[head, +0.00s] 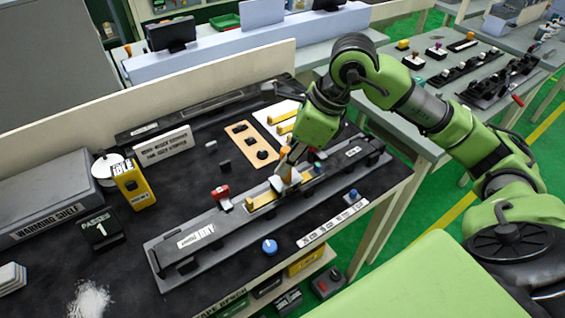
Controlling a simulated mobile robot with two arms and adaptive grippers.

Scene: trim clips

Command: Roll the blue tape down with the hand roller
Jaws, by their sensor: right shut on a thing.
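My right gripper (290,158) reaches down over the long grey fixture (225,220) on the black bench top. It is shut on a small orange and white tool (287,180), which looks like the hand roller. The tool is just above or touching the fixture beside a yellow block (262,200); I cannot tell which. Its lower end is small and partly hidden by the fingers. I cannot clearly make out the blue tape. My left gripper is not in view.
A red clamp (222,196) stands on the fixture left of the tool. A blue knob (269,246) lies in front, another blue piece (353,196) at right. An orange board (250,146) lies behind. A yellow device (134,186) and a passes counter (101,228) stand at left.

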